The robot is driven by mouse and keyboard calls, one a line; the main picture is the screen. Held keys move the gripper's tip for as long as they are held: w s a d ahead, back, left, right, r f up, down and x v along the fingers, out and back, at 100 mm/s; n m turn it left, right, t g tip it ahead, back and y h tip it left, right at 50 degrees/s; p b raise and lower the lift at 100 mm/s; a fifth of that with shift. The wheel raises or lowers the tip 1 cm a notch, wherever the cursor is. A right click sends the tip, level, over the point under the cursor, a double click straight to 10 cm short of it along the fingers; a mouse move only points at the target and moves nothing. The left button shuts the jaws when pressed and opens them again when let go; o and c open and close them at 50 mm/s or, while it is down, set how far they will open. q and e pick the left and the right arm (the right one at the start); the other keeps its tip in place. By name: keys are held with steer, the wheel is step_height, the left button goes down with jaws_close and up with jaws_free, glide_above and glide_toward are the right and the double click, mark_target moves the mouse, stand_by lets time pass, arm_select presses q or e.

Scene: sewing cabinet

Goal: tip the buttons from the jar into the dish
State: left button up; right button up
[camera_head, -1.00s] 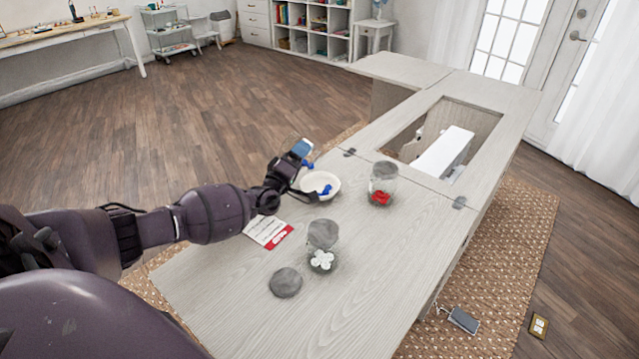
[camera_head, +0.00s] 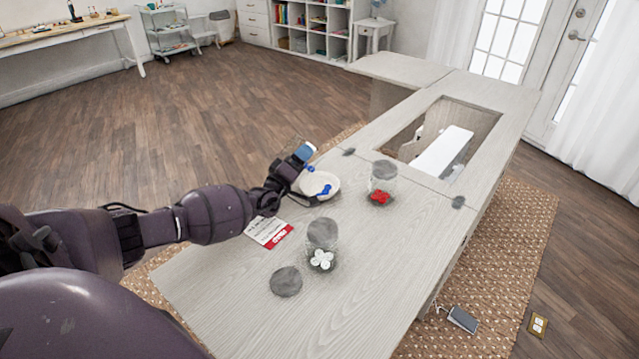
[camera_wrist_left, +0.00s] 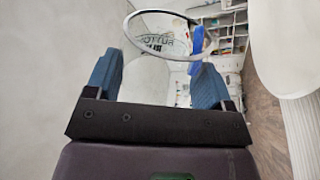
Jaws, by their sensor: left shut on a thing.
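The jar's glass hardly shows in the head view. In the left wrist view the left gripper (camera_wrist_left: 160,85) has the jar between its fingers, with the jar's round rim (camera_wrist_left: 137,14) and dark lettering ahead. Blue buttons (camera_wrist_left: 197,48) show inside that rim. In the head view, blue buttons (camera_head: 325,191) lie in the dish, and another blue button (camera_head: 311,169) is just below the fingertips. The right gripper is not in view.
A lidded jar of red buttons (camera_head: 380,197) stands right of the dish. A lidded jar of white buttons (camera_head: 321,260) stands nearer. A grey round lid (camera_head: 286,281) and a red-and-white card (camera_head: 268,232) lie on the cabinet top (camera_head: 330,315). A cabinet opening (camera_head: 487,122) is farther back.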

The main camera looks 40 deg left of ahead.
arm_select(q)
steer(key=shift+d+f+m, duration=0.1)
steer(key=shift+d+m, duration=0.05)
steer(key=shift+m, duration=0.15)
steer(key=shift+w+d+m, duration=0.1)
steer(key=shift+m, duration=0.3)
